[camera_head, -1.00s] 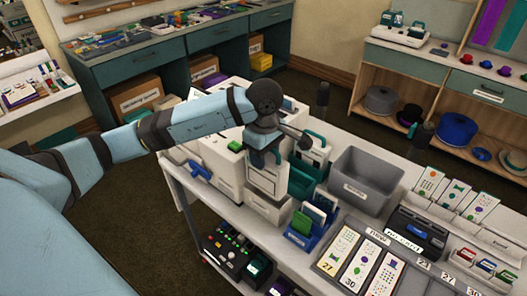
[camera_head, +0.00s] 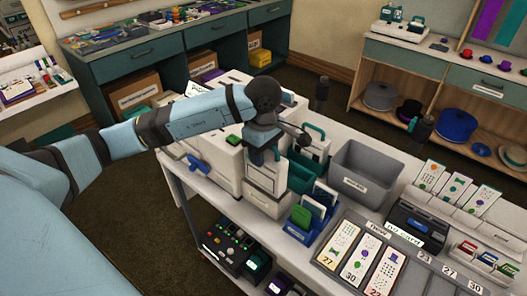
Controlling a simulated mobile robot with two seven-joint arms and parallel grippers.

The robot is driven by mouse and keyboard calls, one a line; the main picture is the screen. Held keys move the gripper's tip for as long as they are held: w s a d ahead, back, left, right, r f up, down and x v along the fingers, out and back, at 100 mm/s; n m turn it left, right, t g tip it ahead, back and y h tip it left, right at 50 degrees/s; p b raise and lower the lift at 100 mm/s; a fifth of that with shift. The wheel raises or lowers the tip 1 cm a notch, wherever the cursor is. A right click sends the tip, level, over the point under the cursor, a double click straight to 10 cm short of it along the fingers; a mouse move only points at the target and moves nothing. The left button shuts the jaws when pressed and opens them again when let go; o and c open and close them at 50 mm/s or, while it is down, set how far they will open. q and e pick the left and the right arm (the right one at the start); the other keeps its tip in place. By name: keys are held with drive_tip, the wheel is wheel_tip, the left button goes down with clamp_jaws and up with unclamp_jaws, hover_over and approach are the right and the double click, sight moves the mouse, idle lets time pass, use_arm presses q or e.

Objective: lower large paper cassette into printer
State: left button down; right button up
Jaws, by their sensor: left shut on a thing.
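My left gripper (camera_head: 263,155) reaches down from the arm at the middle of the head view. It is shut on a white paper cassette (camera_head: 264,178), held roughly upright over a low white box-shaped part (camera_head: 266,203) at the front of the white printer (camera_head: 224,158). The cassette's lower edge is close to that part; I cannot tell whether it has entered it. The gripper and wrist hide the cassette's top. Another white cassette with a teal handle (camera_head: 312,146) stands just behind and to the right. My right gripper is not in view.
A grey bin (camera_head: 366,158) stands right of the printer. A blue holder with cards (camera_head: 301,234) is close to the cassette's front right. Card trays (camera_head: 363,250) and a black device (camera_head: 418,226) fill the table's right side. Dark upright posts (camera_head: 321,92) rise behind.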

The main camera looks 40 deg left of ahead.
sight(263, 170)
use_arm(q)
drive_tip(key=shift+f+b, duration=1.55)
drive_tip(key=shift+f, duration=0.3)
drive_tip(key=shift+f+b, duration=1)
drive_tip(key=shift+f, duration=0.2)
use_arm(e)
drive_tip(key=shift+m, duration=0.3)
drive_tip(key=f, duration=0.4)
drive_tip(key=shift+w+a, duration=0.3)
use_arm(q)
drive_tip(key=shift+f, duration=0.1)
drive_tip(key=c, duration=0.7)
unclamp_jaws()
drive_tip(key=shift+o, duration=0.9)
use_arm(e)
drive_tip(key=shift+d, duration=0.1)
